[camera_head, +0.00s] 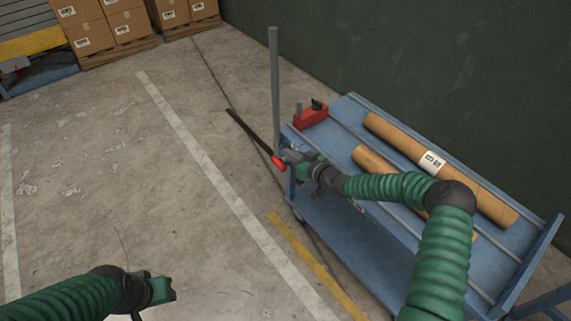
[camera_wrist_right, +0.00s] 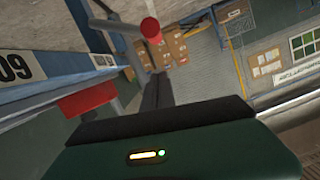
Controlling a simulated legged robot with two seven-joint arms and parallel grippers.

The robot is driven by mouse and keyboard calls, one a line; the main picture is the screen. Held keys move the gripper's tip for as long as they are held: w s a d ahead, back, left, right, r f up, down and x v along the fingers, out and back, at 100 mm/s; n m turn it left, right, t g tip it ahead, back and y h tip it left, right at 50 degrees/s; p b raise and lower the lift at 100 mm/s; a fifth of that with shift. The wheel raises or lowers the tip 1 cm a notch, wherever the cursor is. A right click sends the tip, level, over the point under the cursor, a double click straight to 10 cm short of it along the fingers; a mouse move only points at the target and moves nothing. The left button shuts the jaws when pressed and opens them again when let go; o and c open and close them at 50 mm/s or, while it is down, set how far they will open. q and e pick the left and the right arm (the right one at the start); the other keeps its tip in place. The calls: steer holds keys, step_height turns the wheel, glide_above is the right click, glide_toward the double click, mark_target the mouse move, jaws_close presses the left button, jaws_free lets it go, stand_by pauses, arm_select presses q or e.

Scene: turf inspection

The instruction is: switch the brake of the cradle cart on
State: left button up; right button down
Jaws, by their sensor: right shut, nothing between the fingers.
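The cradle cart (camera_head: 349,250) is a blue cart beside the dark green wall, with long cardboard tubes (camera_head: 399,141) on its slotted top. The right wrist view shows a red round end (camera_wrist_right: 151,29) on a grey rod beyond my gripper (camera_wrist_right: 155,120). My left gripper (camera_head: 164,290) hangs low over the floor, away from the cart; its jaws are unclear.
A grey upright post (camera_head: 274,85) stands at the cart's left end. A red block (camera_head: 311,117) with a black knob sits on the top. Stacked cartons (camera_head: 108,30) stand on pallets at the back left. The concrete floor left of the cart is clear, with painted lines.

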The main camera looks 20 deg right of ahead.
mark_target(284, 165)
steer(key=f, duration=0.1)
steer(key=a+f, duration=0.1)
steer(key=w+f+b, duration=0.1)
steer(key=shift+a+f, duration=0.2)
steer(key=shift+a, duration=0.1)
steer(key=shift+f, duration=0.25)
steer(key=shift+d+f, duration=0.15)
steer(key=shift+d, duration=0.05)
steer(key=shift+a, duration=0.25)
